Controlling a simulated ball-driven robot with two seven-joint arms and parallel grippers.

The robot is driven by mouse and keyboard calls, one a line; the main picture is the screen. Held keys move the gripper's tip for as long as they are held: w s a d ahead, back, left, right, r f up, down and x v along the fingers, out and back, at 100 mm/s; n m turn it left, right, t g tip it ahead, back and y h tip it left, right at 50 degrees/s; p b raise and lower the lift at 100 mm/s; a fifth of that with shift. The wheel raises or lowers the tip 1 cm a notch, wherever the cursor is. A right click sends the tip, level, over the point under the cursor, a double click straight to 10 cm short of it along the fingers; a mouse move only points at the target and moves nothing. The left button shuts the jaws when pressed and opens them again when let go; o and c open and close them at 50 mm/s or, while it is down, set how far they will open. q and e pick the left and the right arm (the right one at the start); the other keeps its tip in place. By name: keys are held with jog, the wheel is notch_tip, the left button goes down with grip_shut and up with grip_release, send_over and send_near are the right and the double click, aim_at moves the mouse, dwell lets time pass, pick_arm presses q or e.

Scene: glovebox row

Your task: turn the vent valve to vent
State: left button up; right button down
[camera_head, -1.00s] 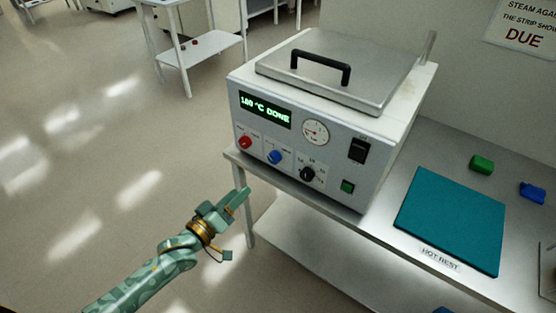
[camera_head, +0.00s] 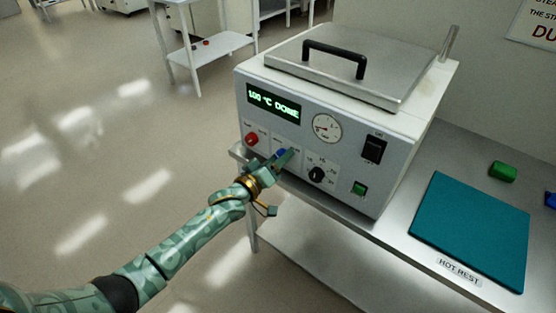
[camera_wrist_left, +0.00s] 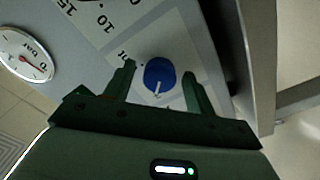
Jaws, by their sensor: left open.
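A blue knob (camera_head: 281,153) sits on the front panel of the steel-lidded machine (camera_head: 300,100), mostly covered by my left gripper (camera_head: 279,163) in the head view. In the left wrist view the blue knob (camera_wrist_left: 160,74) lies between the two open fingers of my left gripper (camera_wrist_left: 161,78), with a gap visible on each side. Its white pointer line points toward the gripper's palm. My right gripper is not in view.
The display (camera_head: 273,104) reads 100 °C DONE. A gauge (camera_head: 327,128), a black switch (camera_head: 373,149) and a green button (camera_head: 359,188) share the panel. A teal mat (camera_head: 470,230) and a green block (camera_head: 503,171) lie on the bench at right. Open floor is at left.

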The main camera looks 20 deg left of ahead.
pick_arm(q)
jog(key=shift+c, duration=0.3)
jog(key=c, duration=0.9)
jog(key=shift+m, duration=0.3)
jog(key=m+p, duration=0.2)
jog(key=m, duration=1.5)
jog(key=shift+f, duration=0.15)
jog(key=shift+m, duration=0.3)
